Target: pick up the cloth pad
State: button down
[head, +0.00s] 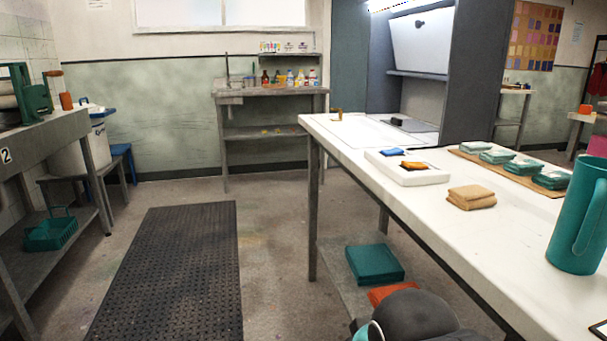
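A tan folded cloth pad (471,198) lies flat on the white-topped table (385,214), near the table's left front edge. It looks like a small stack of folded layers. Nothing covers it or touches it. My gripper is not in view. A dark rounded part at the bottom edge looks like part of my own arm, below and in front of the table, well apart from the pad.
A white tray (427,178) with blue and orange items lies behind the pad. A brown board (540,187) with several teal-and-white packs is behind right. A teal pitcher (578,226) stands right. A teal box (374,263) sits on the shelf below. Tabletop in front is clear.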

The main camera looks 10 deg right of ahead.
aim_at(468, 199)
jog(key=z, duration=0.75)
jog(key=k, duration=1.6)
jog(key=u, duration=0.6)
jog(key=i, duration=1)
